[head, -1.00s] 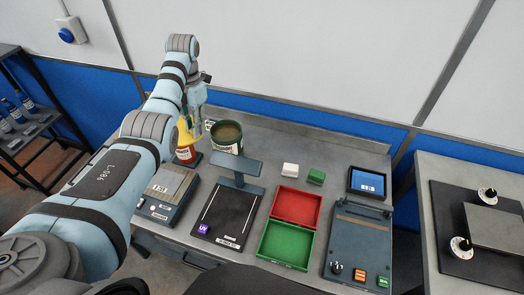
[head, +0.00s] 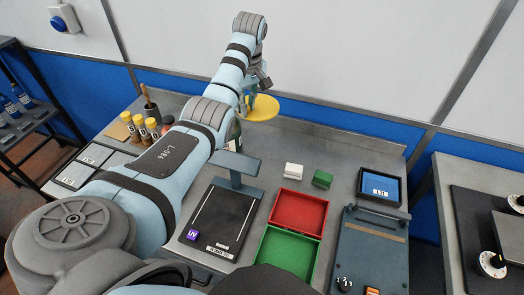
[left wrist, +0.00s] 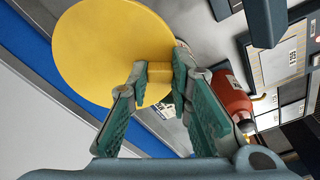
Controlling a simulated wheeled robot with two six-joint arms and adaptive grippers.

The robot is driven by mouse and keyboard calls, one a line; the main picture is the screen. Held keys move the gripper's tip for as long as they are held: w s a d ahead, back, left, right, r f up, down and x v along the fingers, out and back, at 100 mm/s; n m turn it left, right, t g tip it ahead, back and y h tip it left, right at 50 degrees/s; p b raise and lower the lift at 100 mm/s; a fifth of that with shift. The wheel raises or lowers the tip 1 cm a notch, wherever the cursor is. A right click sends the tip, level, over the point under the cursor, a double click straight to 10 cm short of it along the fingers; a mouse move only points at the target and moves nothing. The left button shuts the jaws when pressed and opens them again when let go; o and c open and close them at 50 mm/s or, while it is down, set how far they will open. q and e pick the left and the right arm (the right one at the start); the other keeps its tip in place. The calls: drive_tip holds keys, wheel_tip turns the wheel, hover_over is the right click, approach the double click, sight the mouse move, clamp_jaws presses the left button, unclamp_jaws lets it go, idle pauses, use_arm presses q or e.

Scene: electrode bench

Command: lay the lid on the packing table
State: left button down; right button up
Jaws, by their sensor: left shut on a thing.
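The lid is a flat yellow disc (head: 264,108) held above the back of the grey bench (head: 352,150) in the head view. It fills the upper left of the left wrist view (left wrist: 105,50). My left gripper (left wrist: 158,85) is shut on the small yellow knob (left wrist: 159,74) of the lid; in the head view the gripper (head: 250,104) is partly hidden by its own arm. A dark green can (head: 236,137) is mostly hidden behind my left arm. I cannot tell which surface is the packing table. My right gripper is not in view.
A red tray (head: 298,213) and a green tray (head: 289,256) lie on the bench, with a white block (head: 294,170) and a green block (head: 323,178) behind them. A red bottle (left wrist: 231,98) is close to the gripper in the wrist view.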

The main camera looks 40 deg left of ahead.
use_arm(q)
drive_tip(key=m, duration=0.2)
drive_tip(key=f+m+b, duration=0.1)
drive_tip(key=m, duration=0.1)
drive_tip(key=w+m+b, duration=0.1)
drive_tip(key=m, duration=0.1)
drive_tip(key=shift+a+f+m+t, duration=0.2)
drive_tip(key=shift+f+m+t, duration=0.15)
drive_tip(key=shift+m+t, duration=0.05)
drive_tip(key=m+b, duration=0.1)
drive_tip(key=m, duration=0.1)
drive_tip(key=s+m+h+b, duration=0.1)
drive_tip(key=m, duration=0.1)
drive_tip(key=shift+a+m, duration=0.1)
drive_tip(key=shift+m, duration=0.3)
drive_tip(key=f+b, duration=0.1)
drive_tip(key=f, duration=0.5)
drive_tip(key=f+b, duration=0.1)
drive_tip(key=f, duration=0.6)
drive_tip(key=f+b, duration=0.1)
drive_tip(key=f, duration=0.5)
drive_tip(key=shift+w+f+b, duration=0.15)
drive_tip(key=shift+w+b, duration=0.1)
drive_tip(key=shift+b, duration=0.1)
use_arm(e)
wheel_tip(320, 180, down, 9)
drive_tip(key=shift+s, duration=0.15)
